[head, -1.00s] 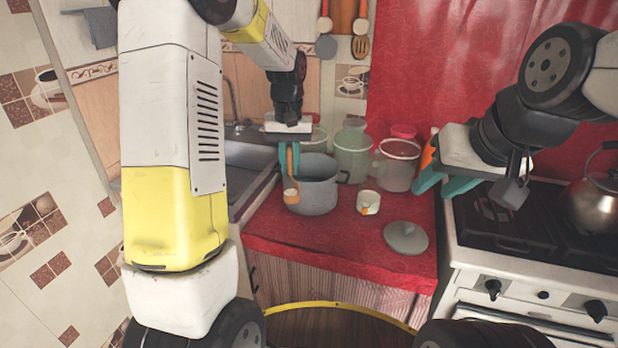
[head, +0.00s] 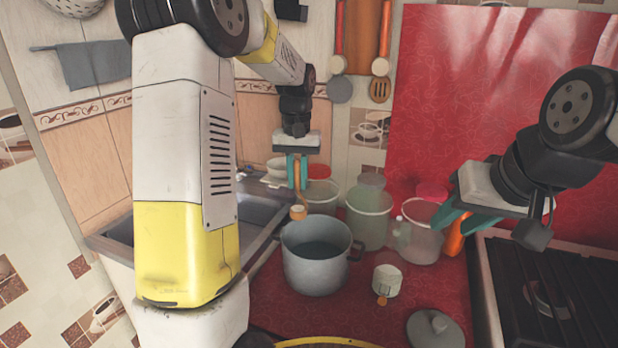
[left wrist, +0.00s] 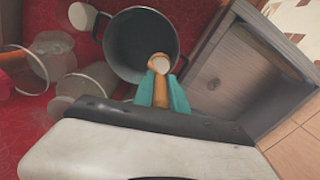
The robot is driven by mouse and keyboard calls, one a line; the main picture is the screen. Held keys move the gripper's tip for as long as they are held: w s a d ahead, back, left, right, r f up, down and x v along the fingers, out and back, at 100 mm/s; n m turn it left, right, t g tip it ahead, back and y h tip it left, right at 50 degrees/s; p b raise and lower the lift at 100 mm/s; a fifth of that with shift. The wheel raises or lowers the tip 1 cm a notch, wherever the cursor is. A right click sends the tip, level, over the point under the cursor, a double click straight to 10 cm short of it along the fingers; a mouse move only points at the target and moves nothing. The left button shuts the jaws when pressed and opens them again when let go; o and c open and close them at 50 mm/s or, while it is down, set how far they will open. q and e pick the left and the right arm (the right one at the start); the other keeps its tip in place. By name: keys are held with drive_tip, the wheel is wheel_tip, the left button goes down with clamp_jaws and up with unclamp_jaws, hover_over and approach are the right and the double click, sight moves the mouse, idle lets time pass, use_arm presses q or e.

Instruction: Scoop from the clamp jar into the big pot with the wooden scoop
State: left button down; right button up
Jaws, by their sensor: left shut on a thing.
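My left gripper (head: 297,170) is shut on the handle of the wooden scoop (head: 298,212). The scoop hangs down by the far left rim of the big grey pot (head: 316,268). In the left wrist view the scoop's bowl (left wrist: 159,63) looks pale inside and overlaps the pot's rim (left wrist: 108,50); I cannot tell whether it touches. Translucent jars stand behind and right of the pot; one (head: 418,240), with a small fitting at its left, may be the clamp jar, but I cannot be sure. My right gripper (head: 490,228) looks open and empty, above the counter's right side.
A small white cup (head: 387,279) and a grey lid (head: 435,330) lie right of the pot on the red oilcloth. Another translucent jar (head: 369,220) stands behind. An orange bottle (head: 457,235) is near my right gripper. The stove (head: 540,295) borders the right, the sink (head: 255,210) the left.

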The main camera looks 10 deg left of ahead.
use_arm(q)
drive_tip(key=shift+f, duration=0.1)
drive_tip(key=d+f+y, duration=0.2)
drive_tip(key=d+f, duration=0.2)
drive_tip(key=shift+d+f, duration=0.3)
idle(0.4)
drive_tip(key=shift+d, duration=0.1)
drive_tip(key=shift+d+f+y, duration=0.15)
drive_tip(key=shift+d+y, duration=1.1)
drive_tip(key=shift+y, duration=0.45)
drive_tip(key=shift+s+d, duration=0.1)
